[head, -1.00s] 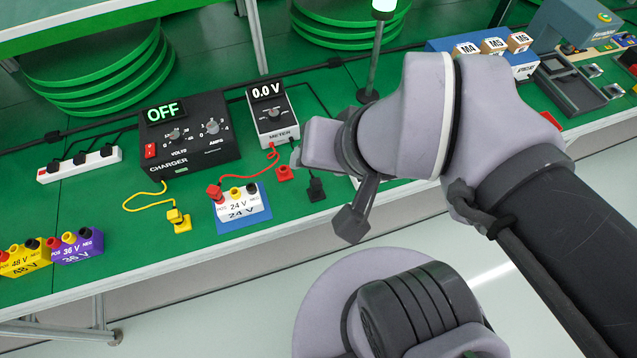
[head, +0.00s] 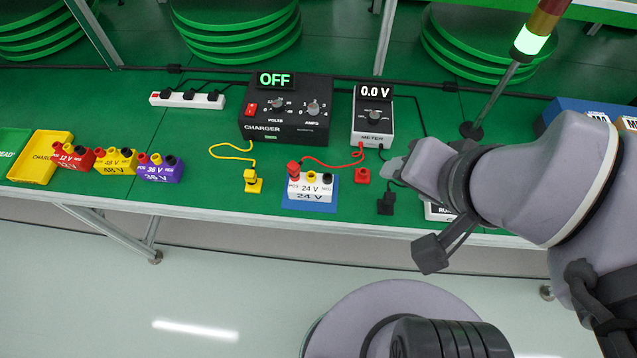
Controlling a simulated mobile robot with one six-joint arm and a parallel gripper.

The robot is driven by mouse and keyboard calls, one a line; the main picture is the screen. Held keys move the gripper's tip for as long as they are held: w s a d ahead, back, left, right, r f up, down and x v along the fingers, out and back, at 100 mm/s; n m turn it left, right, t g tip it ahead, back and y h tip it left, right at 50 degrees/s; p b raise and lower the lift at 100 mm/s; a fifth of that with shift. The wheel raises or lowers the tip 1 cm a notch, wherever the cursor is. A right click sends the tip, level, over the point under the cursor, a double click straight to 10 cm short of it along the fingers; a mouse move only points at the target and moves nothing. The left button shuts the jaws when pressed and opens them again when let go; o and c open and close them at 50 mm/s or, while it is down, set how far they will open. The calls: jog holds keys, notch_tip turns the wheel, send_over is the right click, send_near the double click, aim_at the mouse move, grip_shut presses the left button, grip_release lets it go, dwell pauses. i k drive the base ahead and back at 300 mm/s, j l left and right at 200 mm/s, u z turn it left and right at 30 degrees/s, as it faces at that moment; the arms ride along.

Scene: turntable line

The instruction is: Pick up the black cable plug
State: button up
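The black cable plug (head: 386,204) stands on the green bench below the meter (head: 373,117), with its dark lead partly hidden by my gripper. My gripper (head: 393,168) is seen from behind and above, close to the plug in the picture and just above it. Its fingers are mostly hidden, so I cannot tell whether they are open or touch anything. The red plug (head: 293,169) sits on the POS post of the white 24 V battery (head: 311,189), its red lead running to the meter. The meter reads 0.0 V.
The black charger (head: 286,112) reads OFF. Purple (head: 160,169), yellow (head: 115,162) and red (head: 72,157) batteries stand left. A signal lamp pole (head: 497,95) rises behind my arm.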

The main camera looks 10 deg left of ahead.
aim_at(389, 198)
jog(key=j+z, duration=0.4)
jog(key=i+j+z, duration=0.1)
jog(key=j+z, duration=0.7)
